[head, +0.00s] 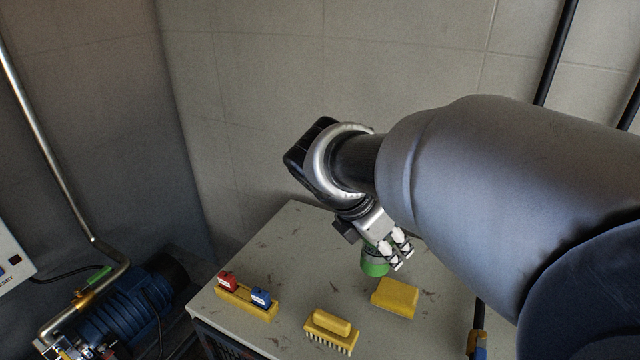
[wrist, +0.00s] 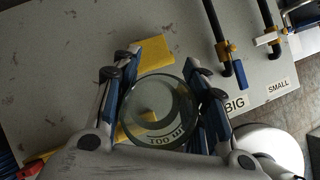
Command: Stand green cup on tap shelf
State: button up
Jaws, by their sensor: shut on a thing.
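The green cup (head: 375,266) is in my gripper (head: 390,250), above the grey worktop in the head view; whether its base touches the top I cannot tell. In the wrist view my gripper (wrist: 162,68) has its fingers on both sides of the cup (wrist: 160,112), and I look into its round open mouth, with dark lettering inside. I cannot make out a tap shelf for certain.
The worktop (head: 300,232) carries a yellow sponge-like block (head: 395,297), a yellow brush (head: 330,327) and a yellow holder (head: 245,303) with a red and a blue piece. A blue motor (head: 120,305) stands left of it. A white round object (wrist: 270,148) is at lower right in the wrist view.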

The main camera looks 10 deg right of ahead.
notch_tip(320, 180, down, 20)
jog(key=b, duration=0.7)
jog(key=shift+s+a+r, duration=0.1)
jog(key=shift+r, duration=0.25)
jog(key=o, duration=0.4)
jog(key=shift+f, duration=0.2)
jog(key=o, duration=0.5)
jog(key=shift+c, duration=0.2)
